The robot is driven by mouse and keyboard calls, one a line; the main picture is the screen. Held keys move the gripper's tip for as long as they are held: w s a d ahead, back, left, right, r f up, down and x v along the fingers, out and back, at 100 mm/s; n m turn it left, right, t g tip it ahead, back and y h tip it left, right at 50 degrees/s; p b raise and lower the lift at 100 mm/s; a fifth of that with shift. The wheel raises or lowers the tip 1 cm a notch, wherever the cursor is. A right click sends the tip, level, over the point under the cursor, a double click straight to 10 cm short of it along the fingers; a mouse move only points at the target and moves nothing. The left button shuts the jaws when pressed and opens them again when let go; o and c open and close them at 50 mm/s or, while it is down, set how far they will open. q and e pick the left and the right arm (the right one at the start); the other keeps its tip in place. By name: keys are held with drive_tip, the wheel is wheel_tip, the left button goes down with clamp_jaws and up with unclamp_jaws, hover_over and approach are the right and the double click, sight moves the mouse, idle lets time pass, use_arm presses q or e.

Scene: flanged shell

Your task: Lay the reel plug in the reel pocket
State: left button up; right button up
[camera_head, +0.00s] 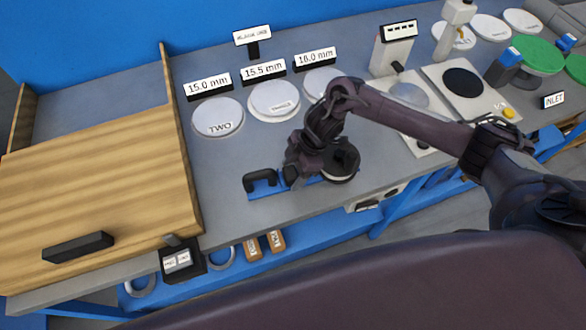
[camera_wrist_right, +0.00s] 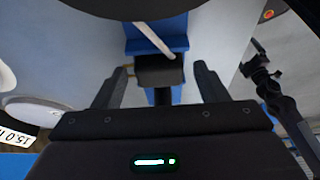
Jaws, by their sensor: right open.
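My right gripper (camera_head: 293,178) is low over the bench near its front edge, mostly hidden by its own wrist in the head view. In the right wrist view its two fingers (camera_wrist_right: 159,90) are apart, with a dark block (camera_wrist_right: 160,70) on a blue piece (camera_wrist_right: 160,35) seen between and beyond them. I cannot tell if they touch it. A black hooped piece (camera_head: 262,179) on a blue base is just left of the gripper. A round black part (camera_head: 341,160) is to its right. I cannot tell which is the reel plug or the reel pocket. My left gripper is not in view.
White discs (camera_head: 217,118) stand behind, under millimetre labels (camera_head: 208,86). A wooden box (camera_head: 95,190) with a raised edge takes the left. A scale-like device (camera_head: 465,85) and green discs (camera_head: 540,55) are at the right. A small black box (camera_head: 180,260) sits at the front edge.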

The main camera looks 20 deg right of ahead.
drive_tip(key=b+v, duration=0.1)
drive_tip(key=v, duration=1.1)
